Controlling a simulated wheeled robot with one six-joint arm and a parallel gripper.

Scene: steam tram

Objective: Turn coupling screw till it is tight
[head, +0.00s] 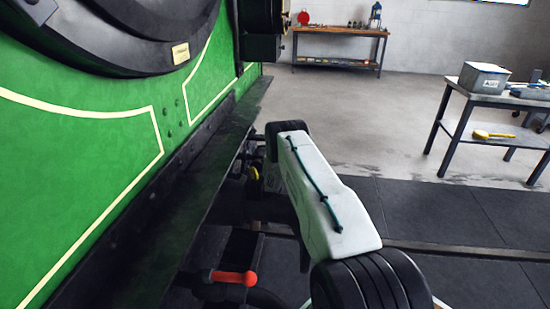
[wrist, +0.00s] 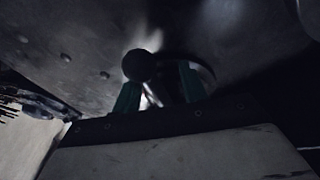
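My gripper (wrist: 160,90) shows in the dark wrist view as two teal fingers standing apart, with a gap between them. A dark round ball (wrist: 139,65) sits at the tip of the left finger, partly across the gap. It may be the end of the coupling screw's handle, but I cannot tell. Whether it touches the finger is unclear. The rest of the screw cannot be made out. In the head view my white arm reaches down beside the green tram (head: 80,150), and my gripper is hidden there.
A red-orange handle (head: 235,277) sticks out low beside the tram, left of my arm. A dark ledge (head: 205,165) runs along the tram. A workbench (head: 340,31) stands at the back, and a table (head: 505,101) with a grey box stands right. The floor between is clear.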

